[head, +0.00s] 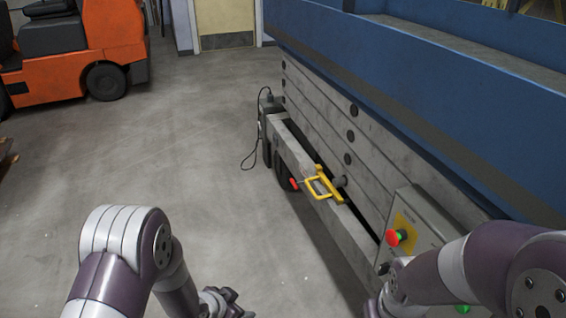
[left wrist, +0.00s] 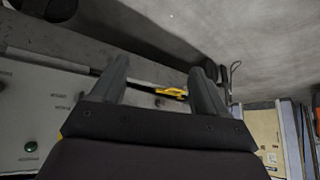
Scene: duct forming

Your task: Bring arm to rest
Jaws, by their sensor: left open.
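My left arm comes in from the lower left of the head view, bent at a purple and white joint. At its end, dark parts of my left gripper (head: 222,302) show at the bottom edge, over the floor and left of the machine. In the left wrist view my left gripper (left wrist: 162,82) has its two grey fingers spread apart with nothing between them. My right arm (head: 480,270) crosses the lower right corner, in front of the control panel. Its gripper cannot be made out.
A grey and blue machine (head: 420,95) fills the right side. Its yellow handle (head: 324,186) juts out, also visible in the left wrist view (left wrist: 172,92). A control panel (head: 421,232) has a red button (head: 393,238). An orange forklift (head: 100,45) stands upper left. The middle floor is clear.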

